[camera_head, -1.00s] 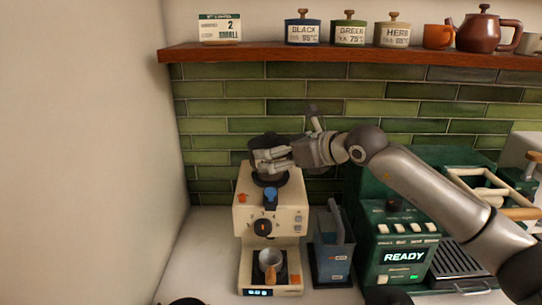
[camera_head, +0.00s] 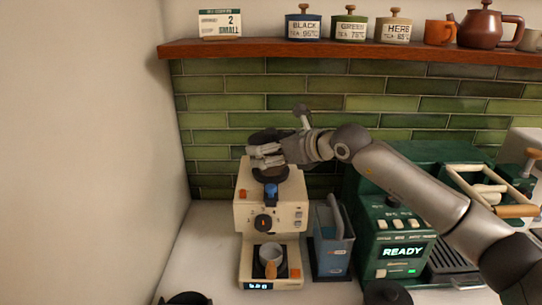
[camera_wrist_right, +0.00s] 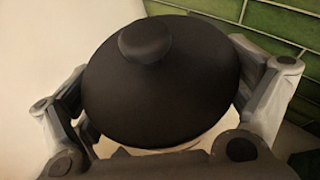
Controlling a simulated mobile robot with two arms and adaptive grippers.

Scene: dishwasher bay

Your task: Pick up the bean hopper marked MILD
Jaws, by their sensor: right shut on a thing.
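A dark, round-lidded hopper (camera_head: 268,137) is at the top of the cream coffee machine (camera_head: 271,214). My right gripper (camera_head: 266,155) is shut on it, with its fingers around the sides. In the right wrist view the hopper's black domed lid (camera_wrist_right: 160,85) with a round knob fills the space between the fingers (camera_wrist_right: 160,105). A paler rim shows under the lid. No MILD marking is readable; the hopper's front is mostly hidden by the fingers. I cannot tell whether the hopper is still seated on the machine. My left gripper is not in view.
A blue-grey bin (camera_head: 332,240) stands right of the cream machine, then a green machine (camera_head: 400,220) reading READY. A wooden shelf (camera_head: 360,50) with tins and a teapot runs above.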

